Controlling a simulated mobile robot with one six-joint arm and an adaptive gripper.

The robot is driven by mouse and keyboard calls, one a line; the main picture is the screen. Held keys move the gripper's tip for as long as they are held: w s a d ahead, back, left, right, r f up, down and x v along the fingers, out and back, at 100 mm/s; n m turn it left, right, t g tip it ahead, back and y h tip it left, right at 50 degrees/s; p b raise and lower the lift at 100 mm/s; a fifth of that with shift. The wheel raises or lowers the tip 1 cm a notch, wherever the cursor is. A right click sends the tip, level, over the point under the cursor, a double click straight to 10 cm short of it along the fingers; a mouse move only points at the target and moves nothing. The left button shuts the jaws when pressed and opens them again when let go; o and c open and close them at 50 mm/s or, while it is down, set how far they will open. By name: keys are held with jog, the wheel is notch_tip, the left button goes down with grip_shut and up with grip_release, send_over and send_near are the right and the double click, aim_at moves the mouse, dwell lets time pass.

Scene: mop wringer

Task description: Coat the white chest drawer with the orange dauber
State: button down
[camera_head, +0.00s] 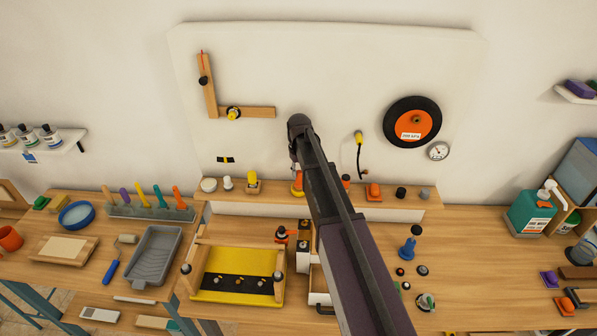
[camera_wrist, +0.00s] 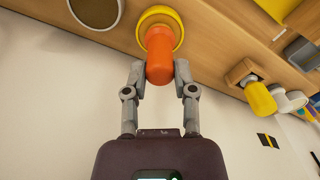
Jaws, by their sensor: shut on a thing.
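The orange dauber (camera_wrist: 159,55) has a rounded orange body and stands in a yellow round base (camera_wrist: 163,17) on the wooden ledge. It also shows in the head view (camera_head: 297,186), just left of my arm. My gripper (camera_wrist: 160,78) is shut on the orange body, one grey finger on each side. A white chest (camera_head: 318,285) with a dark drawer handle stands on the bench below, right of the yellow board. My arm hides much of it, so I cannot tell how far its drawer is out.
The ledge also holds a yellow-topped piece in a wooden block (camera_head: 252,184), white knobs (camera_head: 228,183) and another orange piece (camera_head: 374,192). A yellow board (camera_head: 237,264) and a grey tray (camera_head: 155,256) lie left on the bench. A blue piece (camera_head: 408,248) stands right of my arm.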

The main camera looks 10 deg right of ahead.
aim_at(299, 172)
jog(key=shift+r+p, duration=3.5)
jog(key=shift+p, duration=0.05)
jog(key=shift+f, duration=0.1)
